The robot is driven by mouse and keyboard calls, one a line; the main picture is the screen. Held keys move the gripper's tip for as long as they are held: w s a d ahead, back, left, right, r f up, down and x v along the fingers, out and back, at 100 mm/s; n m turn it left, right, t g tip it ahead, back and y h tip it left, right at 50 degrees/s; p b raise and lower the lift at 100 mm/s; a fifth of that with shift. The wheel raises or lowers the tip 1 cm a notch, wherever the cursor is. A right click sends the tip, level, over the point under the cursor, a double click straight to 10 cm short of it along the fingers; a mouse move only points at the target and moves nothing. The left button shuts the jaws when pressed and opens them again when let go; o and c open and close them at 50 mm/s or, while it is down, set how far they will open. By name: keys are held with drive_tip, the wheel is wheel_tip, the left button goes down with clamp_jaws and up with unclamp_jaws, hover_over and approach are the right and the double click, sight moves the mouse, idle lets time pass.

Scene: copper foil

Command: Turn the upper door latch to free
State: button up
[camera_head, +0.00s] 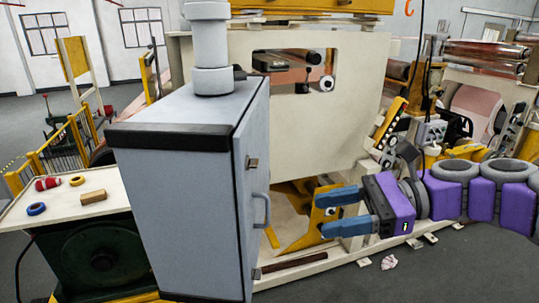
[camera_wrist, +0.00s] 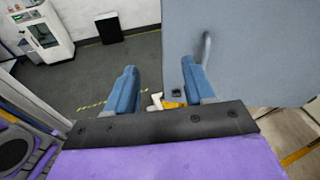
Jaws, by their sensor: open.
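The grey-blue cabinet (camera_head: 180,190) stands in the middle of the head view, its door (camera_head: 255,150) on the right-hand face. The upper door latch (camera_head: 253,163) is a small metal piece near the door's edge, above the curved handle (camera_head: 266,208). A lower latch (camera_head: 257,274) sits near the bottom. My gripper (camera_head: 322,214) is open and empty, right of the door and apart from it, lower than the upper latch. In the wrist view my gripper (camera_wrist: 158,68) shows the door panel, the handle (camera_wrist: 206,46) and a small dark piece (camera_wrist: 176,92); I cannot tell which latch that is.
A side table (camera_head: 105,205) with a red item, two rings and a block stands left of the cabinet. The large machine (camera_head: 350,90) with yellow parts is behind the door and gripper. Grey floor (camera_head: 430,270) is mostly clear at the lower right.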

sight(252, 163)
drive_tip(key=w+d+r+m+t+y+p, duration=0.2)
drive_tip(key=d+r+m, duration=0.1)
drive_tip(key=d+r, duration=0.45)
drive_tip(key=w+a, duration=0.2)
drive_tip(key=a, duration=1.6)
drive_tip(key=shift+a+f, duration=0.25)
drive_tip(key=shift+a, duration=0.1)
drive_tip(key=shift+w+d, duration=0.1)
drive_tip(key=shift+d, duration=0.25)
drive_tip(key=shift+c, duration=0.2)
drive_tip(key=shift+d, duration=0.25)
drive_tip(key=shift+c, duration=1.4)
drive_tip(key=shift+a, duration=0.1)
clamp_jaws()
